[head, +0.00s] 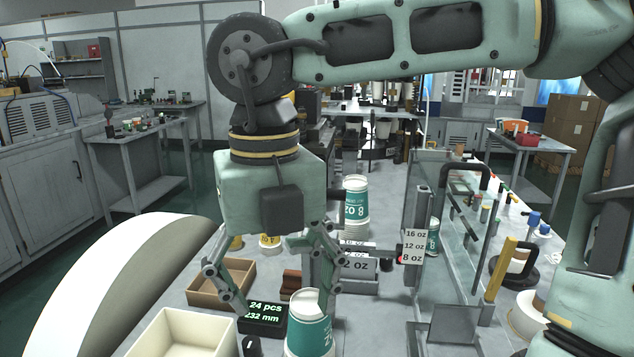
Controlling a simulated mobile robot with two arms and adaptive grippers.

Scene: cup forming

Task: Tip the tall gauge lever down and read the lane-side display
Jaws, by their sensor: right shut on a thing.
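My right gripper (282,310) reaches down over the front of the table with its two fingers spread apart. It is shut on a white-and-teal paper cup stack (310,335), whose rim is near the right finger; the exact contact is hard to see. A black display (263,319) beside the stack reads "24 pcs" and "232 mm" in green. A tall grey post (422,205) stands to the right, with a label plate (413,247) reading 16 oz, 12 oz and 8 oz. I cannot clearly make out which part is the gauge lever. My left gripper is not in view.
An empty cream bin (172,324) and a brown tray (208,293) lie left of the gripper. Another teal cup stack (355,203) stands behind it. Clear panels (462,225) and a yellow handle (500,268) rise on the right.

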